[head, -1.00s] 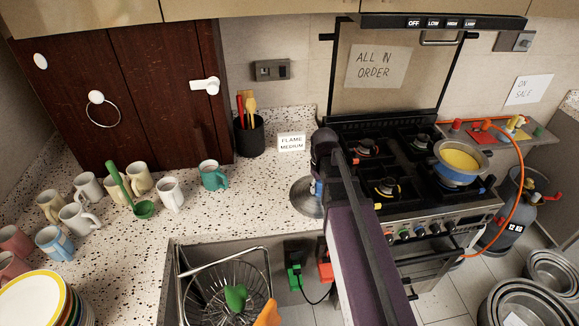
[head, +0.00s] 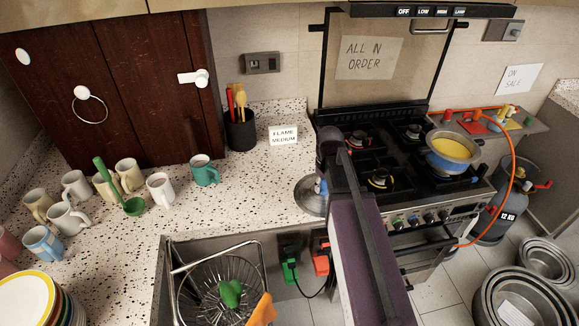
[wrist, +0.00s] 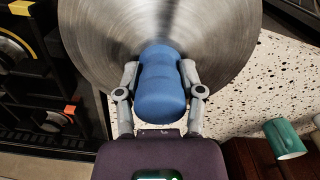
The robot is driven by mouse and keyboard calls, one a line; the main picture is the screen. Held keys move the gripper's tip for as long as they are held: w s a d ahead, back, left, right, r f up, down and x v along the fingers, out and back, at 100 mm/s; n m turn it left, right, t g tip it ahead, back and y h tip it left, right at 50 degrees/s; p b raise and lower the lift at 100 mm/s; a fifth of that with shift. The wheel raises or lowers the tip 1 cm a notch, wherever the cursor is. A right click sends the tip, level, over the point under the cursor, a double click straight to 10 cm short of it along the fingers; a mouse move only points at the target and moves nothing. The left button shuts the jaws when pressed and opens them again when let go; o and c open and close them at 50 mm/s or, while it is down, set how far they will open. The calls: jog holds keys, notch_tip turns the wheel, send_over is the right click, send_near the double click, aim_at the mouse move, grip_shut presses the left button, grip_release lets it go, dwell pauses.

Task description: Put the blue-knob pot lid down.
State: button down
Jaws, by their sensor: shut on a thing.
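The pot lid, a round brushed-steel disc, shows in the head view (head: 309,197) over the counter's right end, beside the stove, and fills the top of the wrist view (wrist: 215,35). Its blue knob (wrist: 160,88) sits between the two fingers of my gripper (wrist: 159,78), which press on it from both sides. In the head view my arm hides most of the gripper and the lid's right part. I cannot tell whether the lid touches the counter.
The speckled counter (head: 250,185) is clear left of the lid, up to a teal mug (head: 205,171) and several other mugs. A sign (head: 284,135) stands behind. The stove (head: 395,165) with a yellow-filled pot (head: 452,151) is right. The sink rack (head: 218,285) lies in front.

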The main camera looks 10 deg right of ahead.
jog(key=w+a, duration=0.2)
jog(key=w, duration=0.2)
jog(key=w+a+f, duration=0.1)
jog(key=w+a, duration=0.1)
jog(key=w, duration=0.2)
jog(key=w+a+b, duration=0.1)
jog(key=w+a, duration=0.2)
jog(key=w, duration=0.1)
jog(key=shift+f, duration=0.15)
jog(key=shift+a, duration=0.15)
jog(key=shift+w+a, duration=0.1)
jog(key=shift+w, duration=0.25)
jog(key=shift+w+a+f+b, duration=0.2)
jog(key=shift+w+f+b, duration=0.05)
jog(key=shift+w+b, duration=0.1)
jog(key=shift+s+f+b, duration=0.2)
jog(key=shift+f+b, duration=1.4)
jog(key=shift+f, duration=0.2)
jog(key=shift+c, duration=1.1)
grip_release()
jog(key=shift+r, duration=0.1)
jog(key=shift+r, duration=0.1)
